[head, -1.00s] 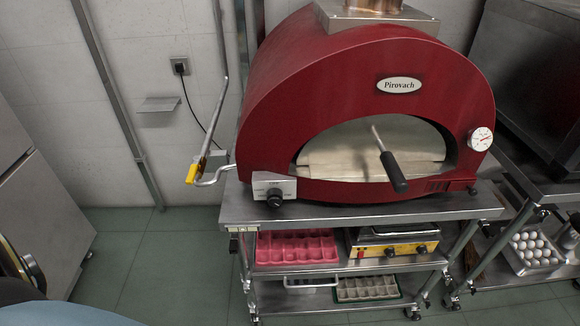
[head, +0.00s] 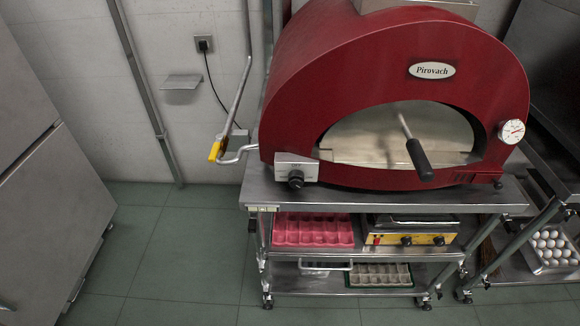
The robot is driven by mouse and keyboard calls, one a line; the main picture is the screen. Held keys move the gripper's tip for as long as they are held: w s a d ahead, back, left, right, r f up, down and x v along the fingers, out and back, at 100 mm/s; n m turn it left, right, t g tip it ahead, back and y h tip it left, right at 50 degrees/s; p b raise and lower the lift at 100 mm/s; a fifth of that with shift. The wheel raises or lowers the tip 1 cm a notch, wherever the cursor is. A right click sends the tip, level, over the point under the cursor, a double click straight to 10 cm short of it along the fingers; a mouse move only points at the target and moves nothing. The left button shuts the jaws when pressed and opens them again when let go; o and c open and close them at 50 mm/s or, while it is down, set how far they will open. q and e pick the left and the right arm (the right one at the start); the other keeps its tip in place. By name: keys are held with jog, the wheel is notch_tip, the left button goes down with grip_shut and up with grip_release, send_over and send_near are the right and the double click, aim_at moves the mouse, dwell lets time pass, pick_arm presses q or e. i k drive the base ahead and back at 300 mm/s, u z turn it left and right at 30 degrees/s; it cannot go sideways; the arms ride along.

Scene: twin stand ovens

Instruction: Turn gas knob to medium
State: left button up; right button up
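The black gas knob (head: 296,180) sits on a small silver control box (head: 283,167) at the lower left front of the red oven (head: 335,90). The knob's pointer is too small to read. A yellow-handled gas valve (head: 215,151) is on the pipe to the left of the oven. Neither of my grippers is in the head view.
The oven stands on a steel table (head: 259,190) with lower shelves holding a pink tray (head: 312,231) and a yellow-fronted appliance (head: 411,229). A peel with a black handle (head: 419,160) sticks out of the oven mouth. A steel cabinet (head: 50,190) stands left. Green floor (head: 165,262) is free in front.

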aim_at(295, 174)
jog(key=k, duration=1.25)
jog(key=u, duration=0.75)
jog(key=i, duration=1.45)
jog(key=z, duration=0.8)
